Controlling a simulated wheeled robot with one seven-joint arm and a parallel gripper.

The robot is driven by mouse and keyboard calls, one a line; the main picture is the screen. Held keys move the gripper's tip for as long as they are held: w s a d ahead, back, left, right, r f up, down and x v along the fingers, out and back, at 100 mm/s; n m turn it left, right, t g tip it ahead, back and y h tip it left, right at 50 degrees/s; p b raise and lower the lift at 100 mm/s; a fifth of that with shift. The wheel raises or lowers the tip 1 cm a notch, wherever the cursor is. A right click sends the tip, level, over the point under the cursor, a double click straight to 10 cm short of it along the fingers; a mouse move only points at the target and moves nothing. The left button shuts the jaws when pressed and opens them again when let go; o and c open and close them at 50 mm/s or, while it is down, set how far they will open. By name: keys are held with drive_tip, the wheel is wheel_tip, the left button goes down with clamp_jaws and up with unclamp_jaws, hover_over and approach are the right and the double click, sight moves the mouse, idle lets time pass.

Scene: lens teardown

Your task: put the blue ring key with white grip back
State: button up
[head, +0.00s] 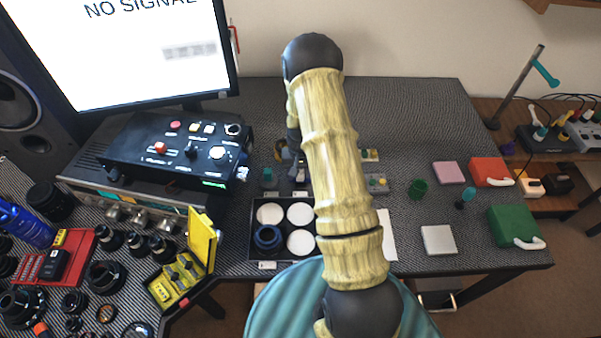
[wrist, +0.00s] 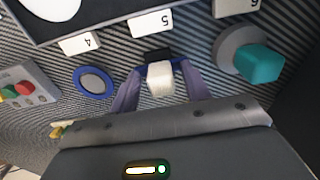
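The key with a white grip (wrist: 160,80) is between the two purple-grey fingers of my gripper (wrist: 161,85) in the wrist view. Blue parts of it show on both sides of the white grip, close to the fingertips. The fingers look apart from the grip, with a narrow gap on each side, so my gripper appears open around it. A black block lies just beyond the grip. A blue ring around a grey disc (wrist: 93,82) lies on the mat to the left, apart from the fingers.
A grey disc with a teal grip (wrist: 258,63) stands close on the right. A dark tray (head: 254,228) with labels 4, 5 and 6 borders the far side in the wrist view. A control box with coloured buttons (wrist: 22,92) is at left. Free table lies near the white pad (head: 438,240).

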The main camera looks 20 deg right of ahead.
sight(301, 172)
drive_tip(key=shift+w+d+r+p, duration=0.1)
drive_tip(key=shift+r+p, duration=0.2)
drive_tip(key=shift+r, duration=0.65)
wheel_tip(301, 172, up, 11)
drive_tip(key=b, duration=0.1)
drive_tip(key=shift+r, duration=0.2)
drive_tip(key=s+a+r+n+t, duration=0.1)
drive_tip(key=s+a+r, duration=0.2)
drive_tip(key=s, duration=0.3)
drive_tip(key=s+a+r+n, duration=0.2)
drive_tip(key=s+a+r, duration=0.2)
drive_tip(key=s, duration=0.2)
drive_tip(key=s+a+r+n+t, duration=0.1)
drive_tip(key=s+a+r, duration=0.2)
drive_tip(key=s, duration=0.3)
drive_tip(key=shift+s+a+r+n+t, duration=0.2)
drive_tip(key=shift+a+r+n+t, duration=0.15)
drive_tip(key=shift+r, duration=0.2)
